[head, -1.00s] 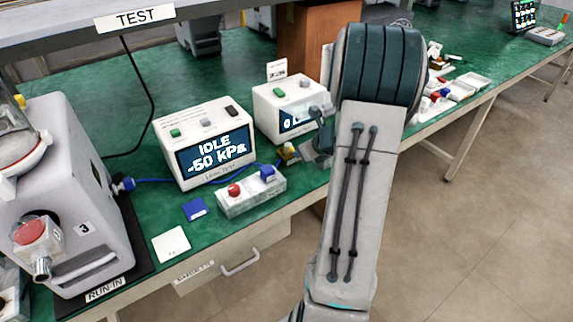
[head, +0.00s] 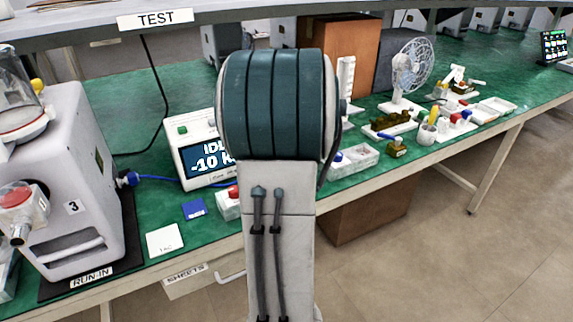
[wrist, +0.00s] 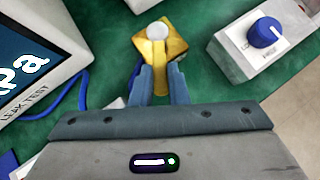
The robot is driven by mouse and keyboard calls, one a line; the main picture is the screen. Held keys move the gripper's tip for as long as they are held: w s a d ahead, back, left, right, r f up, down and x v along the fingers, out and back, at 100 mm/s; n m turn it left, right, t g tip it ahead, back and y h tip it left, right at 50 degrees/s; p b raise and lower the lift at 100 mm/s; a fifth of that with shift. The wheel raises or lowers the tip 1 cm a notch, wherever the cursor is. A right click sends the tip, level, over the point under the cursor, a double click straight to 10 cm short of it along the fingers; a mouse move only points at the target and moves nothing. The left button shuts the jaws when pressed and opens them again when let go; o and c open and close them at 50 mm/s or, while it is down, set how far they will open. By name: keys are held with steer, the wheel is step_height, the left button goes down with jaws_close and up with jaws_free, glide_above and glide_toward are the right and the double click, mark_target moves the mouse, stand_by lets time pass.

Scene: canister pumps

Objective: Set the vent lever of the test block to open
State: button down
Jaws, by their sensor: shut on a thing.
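A small brass-yellow block (wrist: 178,49) with a round pale knob on top stands on the green bench in the wrist view; I take it for the test block. A narrow yellow lever (wrist: 160,76) extends from it toward my gripper (wrist: 164,88). The two grey-blue fingers stand on either side of this lever and are shut on it. Whether the lever reads open is not legible. In the head view, my arm hides the block, the lever and the gripper.
The leak tester (head: 195,158) shows about -10 kPa, partly hidden by my arm; a blue hose runs to it. A white box with a blue knob (wrist: 264,32) is close on the right in the wrist view. Pump 3 (head: 75,190) stands left. A fan (head: 412,65) and small parts stand right.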

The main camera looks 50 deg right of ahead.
stand_by(0.4)
steer(key=c, duration=1.4)
jaws_free()
steer(key=shift+r, duration=0.1)
steer(key=p+v, duration=0.7)
steer(key=v, duration=0.6)
steer(key=shift+a+r+p, duration=0.3)
steer(key=shift+p, duration=0.1)
steer(key=shift+s, duration=0.1)
